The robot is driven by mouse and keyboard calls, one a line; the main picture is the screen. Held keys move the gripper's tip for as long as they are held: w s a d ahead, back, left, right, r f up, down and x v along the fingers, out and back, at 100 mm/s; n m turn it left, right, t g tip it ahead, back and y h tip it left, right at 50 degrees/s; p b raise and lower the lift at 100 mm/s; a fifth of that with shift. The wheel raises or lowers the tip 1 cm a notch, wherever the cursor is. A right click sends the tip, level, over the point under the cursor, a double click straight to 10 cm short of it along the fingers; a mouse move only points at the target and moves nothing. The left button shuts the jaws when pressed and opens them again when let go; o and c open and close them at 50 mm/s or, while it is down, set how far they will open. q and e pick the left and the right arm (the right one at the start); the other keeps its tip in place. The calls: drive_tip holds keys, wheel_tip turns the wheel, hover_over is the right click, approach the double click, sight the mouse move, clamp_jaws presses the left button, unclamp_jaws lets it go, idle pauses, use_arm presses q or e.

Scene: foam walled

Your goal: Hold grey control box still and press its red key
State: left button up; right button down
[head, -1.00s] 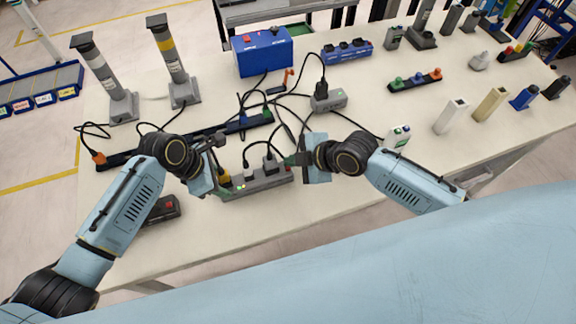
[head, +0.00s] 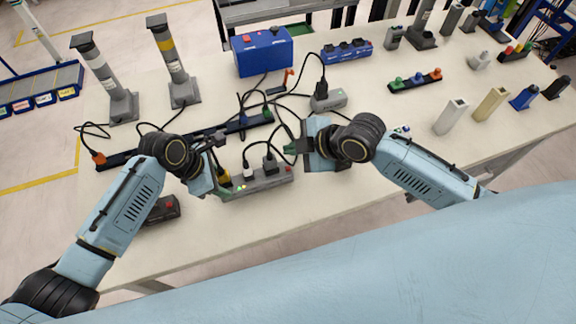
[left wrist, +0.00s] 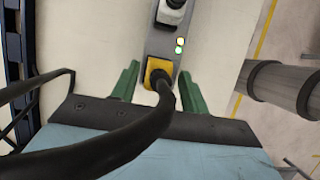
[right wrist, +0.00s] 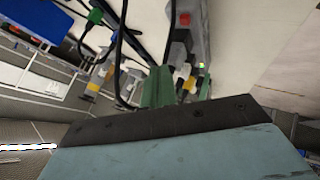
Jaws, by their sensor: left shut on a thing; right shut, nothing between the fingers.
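The grey control box (head: 268,183) is a long strip with yellow, white and black plugs and small green lights. It lies flat near the table's front. My left gripper (head: 212,170) is shut on its left end; in the left wrist view the green fingers (left wrist: 160,90) sit on both sides of the box beside the yellow plug (left wrist: 158,70).
A dark box with a red button (head: 163,209) lies beside my left forearm. Black cables cross the table behind the control box, near a grey adapter (head: 328,99) and a blue box (head: 263,52). The front right of the table is clear.

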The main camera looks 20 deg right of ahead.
idle(0.4)
use_arm(q)
drive_tip(key=o, duration=1.2)
drive_tip(key=shift+r, duration=0.1)
